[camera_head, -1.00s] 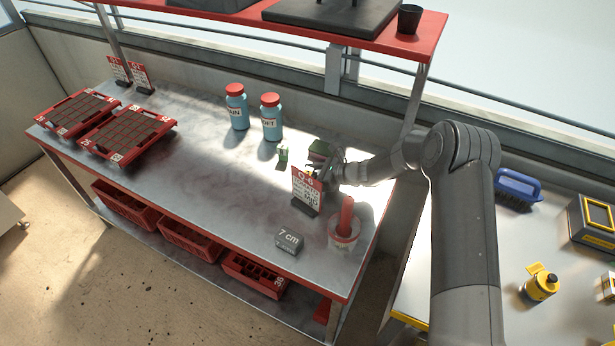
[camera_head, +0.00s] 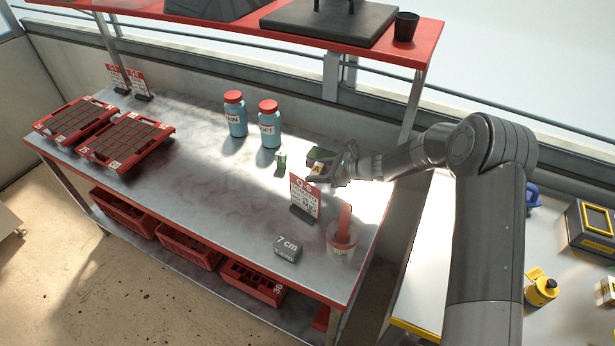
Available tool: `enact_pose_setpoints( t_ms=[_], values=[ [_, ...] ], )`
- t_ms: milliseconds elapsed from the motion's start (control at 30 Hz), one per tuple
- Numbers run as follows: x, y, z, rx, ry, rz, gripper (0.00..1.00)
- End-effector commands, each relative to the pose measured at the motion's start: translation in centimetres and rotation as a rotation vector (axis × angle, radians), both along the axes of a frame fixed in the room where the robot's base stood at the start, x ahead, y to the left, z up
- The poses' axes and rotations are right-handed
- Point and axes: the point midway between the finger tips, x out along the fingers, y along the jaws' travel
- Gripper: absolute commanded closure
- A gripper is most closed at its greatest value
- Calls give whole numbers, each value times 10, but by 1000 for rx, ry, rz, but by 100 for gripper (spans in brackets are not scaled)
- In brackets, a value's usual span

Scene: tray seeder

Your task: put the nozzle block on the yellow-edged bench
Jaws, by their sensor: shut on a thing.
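My gripper (camera_head: 331,169) is over the right back part of the red-edged bench. It is shut on a small dark block with a yellow "A" label (camera_head: 316,167), which I take to be the nozzle block. The fingers and a sign partly hide it, and I cannot tell how far it is above the bench top. The yellow-edged bench (camera_head: 425,275) is at the right, partly hidden by my arm.
A red-topped sign (camera_head: 305,196), a tub with a red handle (camera_head: 342,238) and a "7 cm" block (camera_head: 287,248) stand in front of my gripper. Blue bottles (camera_head: 269,125) stand left. The yellow-edged bench holds a yellow bottle (camera_head: 541,288) and a yellow-framed box (camera_head: 592,228).

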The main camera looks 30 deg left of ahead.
Motion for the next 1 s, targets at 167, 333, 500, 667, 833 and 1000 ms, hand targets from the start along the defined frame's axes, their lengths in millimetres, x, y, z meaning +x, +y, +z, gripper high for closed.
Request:
enact_pose_setpoints(
  t_ms=[167,333,500,667,833,1000],
  values=[
    [5,-40,26,1,-2,0,70],
    [9,-65,41,2,-1,2,70],
    [10,-78,49,1,-2,4,70],
    [13,-85,52,1,-1,-18,70],
    [25,-116,63,-1,-1,-159,70],
    [43,-177,79,0,-1,-417,70]
  ],
)
